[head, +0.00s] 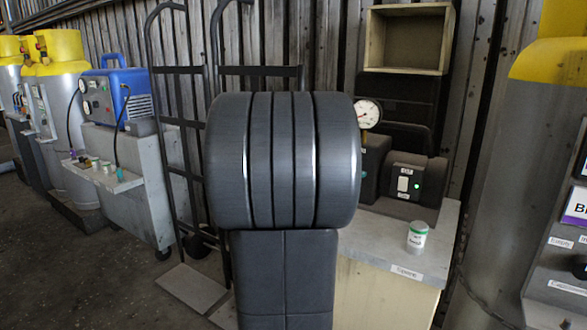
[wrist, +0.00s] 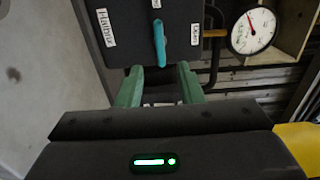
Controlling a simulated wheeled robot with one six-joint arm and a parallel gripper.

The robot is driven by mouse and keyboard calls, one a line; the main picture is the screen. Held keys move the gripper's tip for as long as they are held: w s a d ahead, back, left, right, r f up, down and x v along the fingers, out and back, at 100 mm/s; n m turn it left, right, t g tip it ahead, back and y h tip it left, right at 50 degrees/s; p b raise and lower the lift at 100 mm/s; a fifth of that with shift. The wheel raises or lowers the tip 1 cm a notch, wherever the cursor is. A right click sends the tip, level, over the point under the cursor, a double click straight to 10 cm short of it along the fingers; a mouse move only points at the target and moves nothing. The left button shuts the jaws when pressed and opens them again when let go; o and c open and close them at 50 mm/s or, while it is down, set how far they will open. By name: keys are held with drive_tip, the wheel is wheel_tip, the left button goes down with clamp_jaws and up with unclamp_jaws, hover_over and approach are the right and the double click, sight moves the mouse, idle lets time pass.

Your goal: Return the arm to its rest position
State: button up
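My gripper (wrist: 159,78) shows in the wrist view with its two green fingers apart and nothing held between them. Just beyond the fingertips is a teal lever (wrist: 159,43) on a dark box (wrist: 140,25); the lever points nearly straight up and down in the picture. Labels sit on either side of it, the right one reading "Open". I cannot tell whether the fingertips touch the box.
A pressure gauge (head: 367,113) and a dark blower unit (head: 415,180) with a green light stand on the bench (head: 395,255). A small white-and-green canister (head: 417,236) is near its front. A hand truck (head: 180,100) and a blue machine (head: 118,92) are at left.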

drive_tip(key=b+x, duration=0.1)
drive_tip(key=x, duration=0.8)
drive_tip(key=shift+w+d, duration=0.1)
